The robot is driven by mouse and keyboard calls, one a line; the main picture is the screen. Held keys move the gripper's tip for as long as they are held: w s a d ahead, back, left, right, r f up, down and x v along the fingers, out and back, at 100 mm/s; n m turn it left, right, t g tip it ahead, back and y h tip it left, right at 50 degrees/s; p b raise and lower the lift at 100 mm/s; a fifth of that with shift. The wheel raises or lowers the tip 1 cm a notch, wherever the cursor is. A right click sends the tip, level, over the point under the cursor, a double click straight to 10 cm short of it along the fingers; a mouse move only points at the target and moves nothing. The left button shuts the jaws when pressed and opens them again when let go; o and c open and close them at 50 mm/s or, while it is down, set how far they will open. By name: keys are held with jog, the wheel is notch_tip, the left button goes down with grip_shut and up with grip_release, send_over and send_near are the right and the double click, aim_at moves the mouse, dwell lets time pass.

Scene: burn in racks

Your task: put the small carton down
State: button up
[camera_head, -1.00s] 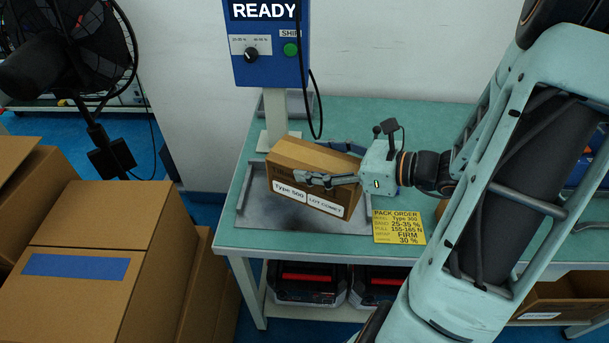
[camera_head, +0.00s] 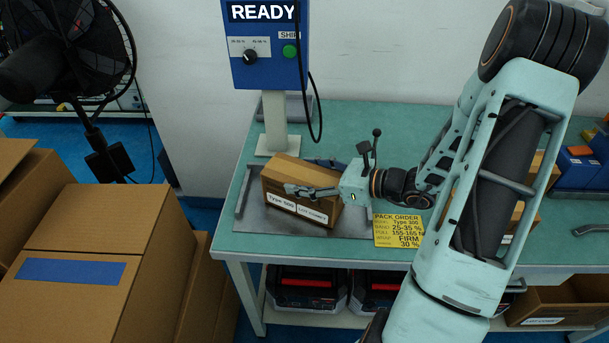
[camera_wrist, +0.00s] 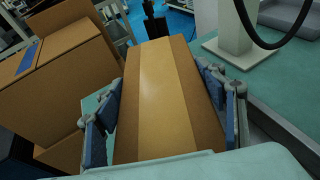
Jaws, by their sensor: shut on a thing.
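The small carton (camera_head: 290,180) is a brown box with white labels, one reading "Type 500", on its front side. It is at the grey metal plate (camera_head: 345,221) on the green bench; I cannot tell whether its underside fully touches the plate. My gripper (camera_head: 312,190) reaches in from the right and is shut on the carton, one finger across the front face. The far finger is mostly hidden behind the box. In the wrist view the carton (camera_wrist: 160,95) fills the space between both finger pads, its taped top showing.
A blue control box (camera_head: 265,45) reading "READY" stands on a post behind the carton. A yellow pack order card (camera_head: 398,230) lies right of the plate. Large cartons (camera_head: 90,245) stand at the left, with a black fan (camera_head: 70,50) behind. Bare bench shows behind the plate.

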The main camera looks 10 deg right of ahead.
jog(key=o, duration=2.1)
jog(key=shift+f, duration=0.1)
jog(key=shift+c, duration=0.2)
